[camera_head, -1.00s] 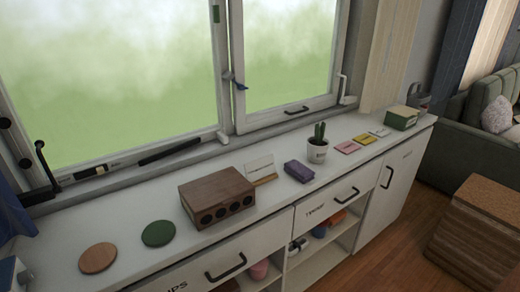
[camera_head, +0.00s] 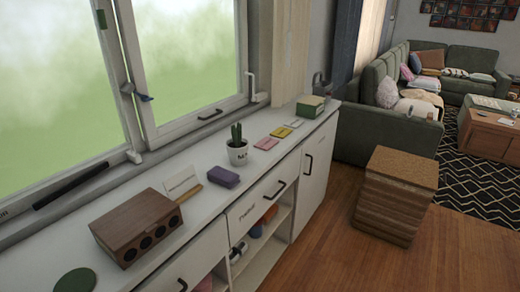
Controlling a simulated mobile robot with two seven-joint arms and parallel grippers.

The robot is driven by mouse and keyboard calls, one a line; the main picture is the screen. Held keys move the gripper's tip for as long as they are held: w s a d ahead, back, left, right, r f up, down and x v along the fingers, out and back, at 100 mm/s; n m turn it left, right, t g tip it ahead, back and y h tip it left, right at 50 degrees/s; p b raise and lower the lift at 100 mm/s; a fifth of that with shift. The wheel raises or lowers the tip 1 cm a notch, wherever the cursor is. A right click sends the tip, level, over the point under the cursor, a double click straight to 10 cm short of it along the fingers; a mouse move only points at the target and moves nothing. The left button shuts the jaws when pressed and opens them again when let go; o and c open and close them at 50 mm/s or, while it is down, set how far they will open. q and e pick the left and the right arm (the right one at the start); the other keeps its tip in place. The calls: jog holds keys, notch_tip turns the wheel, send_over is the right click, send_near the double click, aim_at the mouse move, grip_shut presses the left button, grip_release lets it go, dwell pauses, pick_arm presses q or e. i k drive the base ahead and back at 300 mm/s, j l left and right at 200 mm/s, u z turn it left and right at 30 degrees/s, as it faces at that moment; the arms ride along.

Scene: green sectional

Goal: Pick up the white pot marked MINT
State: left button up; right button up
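A small white pot (camera_head: 238,155) with a green cactus stands upright on the white counter under the window. Dark lettering shows on its front but is too small to read for sure. A purple cloth-like block (camera_head: 223,177) lies just in front of it to the left, and a pink card lies to its right. Neither of my grippers shows in the head view.
The white counter (camera_head: 206,202) also carries a brown wooden box (camera_head: 138,225), a white card on a stand (camera_head: 182,184), a green disc (camera_head: 75,282), pink and yellow cards (camera_head: 266,143) and a green-sided box (camera_head: 310,106). A brown cork-topped block (camera_head: 400,185) stands on the floor. The wooden floor before the cabinet is open.

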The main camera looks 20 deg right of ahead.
aim_at(237, 147)
jog(key=z, duration=1.5)
jog(key=k+j+z, duration=0.1)
jog(key=z, duration=0.3)
jog(key=k+j, duration=0.2)
jog(key=j+z, duration=0.05)
jog(key=j, duration=0.05)
